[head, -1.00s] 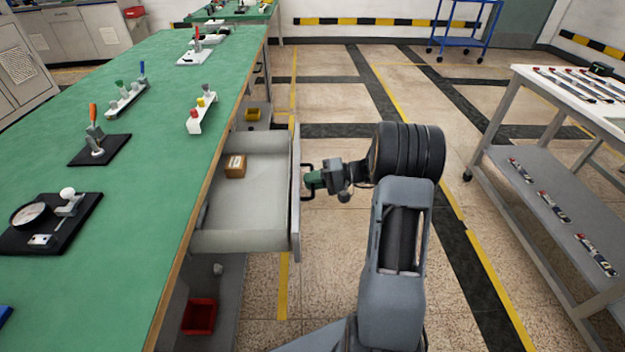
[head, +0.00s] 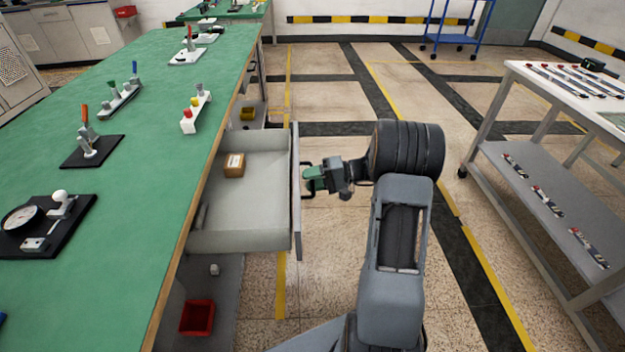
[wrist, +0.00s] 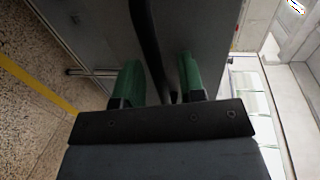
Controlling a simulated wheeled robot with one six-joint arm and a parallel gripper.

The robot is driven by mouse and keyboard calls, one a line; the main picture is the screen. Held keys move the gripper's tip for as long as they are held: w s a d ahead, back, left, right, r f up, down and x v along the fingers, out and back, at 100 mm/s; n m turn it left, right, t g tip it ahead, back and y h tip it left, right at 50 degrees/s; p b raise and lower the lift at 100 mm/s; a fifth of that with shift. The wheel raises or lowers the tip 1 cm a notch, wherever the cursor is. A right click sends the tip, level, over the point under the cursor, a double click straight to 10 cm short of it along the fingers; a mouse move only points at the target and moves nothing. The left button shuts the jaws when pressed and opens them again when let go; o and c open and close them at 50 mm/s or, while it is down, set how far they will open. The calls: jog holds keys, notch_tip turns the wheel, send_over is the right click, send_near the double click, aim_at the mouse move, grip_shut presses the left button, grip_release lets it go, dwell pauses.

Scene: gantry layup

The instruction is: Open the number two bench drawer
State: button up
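The bench drawer (head: 240,238) is a grey tray pulled well out from under the green-topped bench, with its inside showing. Its front panel (head: 297,190) faces right and carries a dark bar handle (head: 308,196). My gripper (head: 314,178) is at that handle. In the wrist view, its green fingers (wrist: 159,82) stand apart on either side of the dark handle bar (wrist: 147,40), with narrow gaps showing, so it looks open around the bar. A small brown box (head: 234,165) lies in the drawer. No drawer number is legible.
The green bench (head: 140,190) on the left holds fixtures and a dial gauge (head: 20,220). A red bin (head: 197,317) and a yellow bin (head: 248,113) are on the shelf below. A white-topped cart (head: 570,100) stands right.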

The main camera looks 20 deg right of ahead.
jog(key=p+v, duration=0.2)
jog(key=v, duration=1.2)
jog(key=shift+f, duration=0.1)
